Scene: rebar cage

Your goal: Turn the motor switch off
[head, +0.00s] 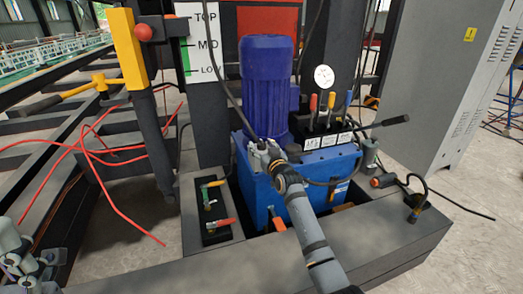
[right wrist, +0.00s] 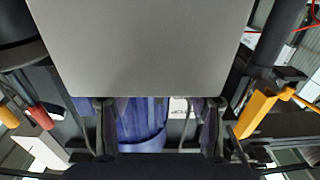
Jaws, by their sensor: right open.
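A blue motor (head: 267,85) stands upright on a blue tank (head: 300,195). A black switch plate (head: 217,235) on the grey base carries a yellow-green handle (head: 213,184) and a red handle (head: 219,223). I cannot tell which control is the motor switch. My right gripper (head: 263,154) is open in front of the motor's lower part, above and right of the plate. In the right wrist view the jaws (right wrist: 160,125) are apart, with the blue motor (right wrist: 140,130) visible beyond. Grey arm parts show at the lower left; no left jaws can be made out.
A valve block with red, yellow and blue levers (head: 330,102) stands right of the motor. A yellow-topped post (head: 128,50) and red hoses (head: 110,150) are at the left. A grey cabinet (head: 440,80) stands at the right.

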